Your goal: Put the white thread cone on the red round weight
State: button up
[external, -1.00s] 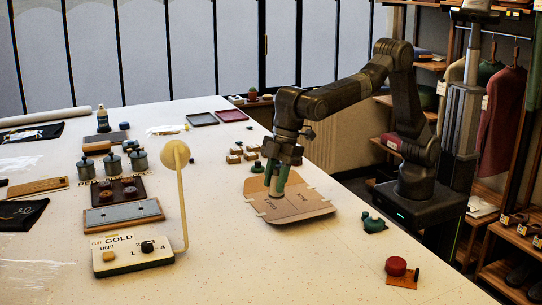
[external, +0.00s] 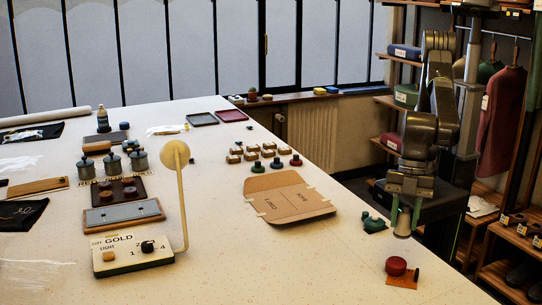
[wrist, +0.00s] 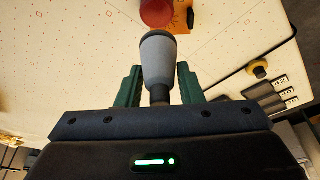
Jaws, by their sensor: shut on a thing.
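The white thread cone (external: 403,224) is between the green fingers of my gripper (external: 404,216), which is shut on it. In the wrist view the cone (wrist: 159,62) looks pale grey, with a darker cap and a dark narrow end toward my gripper (wrist: 159,88). The red round weight (external: 396,265) sits on the table near its right edge, partly over an orange card. My gripper is above and behind the weight in the external view.
The orange card (external: 405,278) lies under and beside the weight. A flat cardboard piece (external: 290,196) lies farther left. A switch box with a ball on a rod (external: 132,254) stands at the front left. The table between is clear.

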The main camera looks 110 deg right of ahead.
notch_tip(320, 180, down, 8)
jog(key=shift+r+p, duration=0.15)
jog(key=shift+p, duration=0.4)
jog(key=o, duration=0.9)
jog(key=shift+o, duration=0.2)
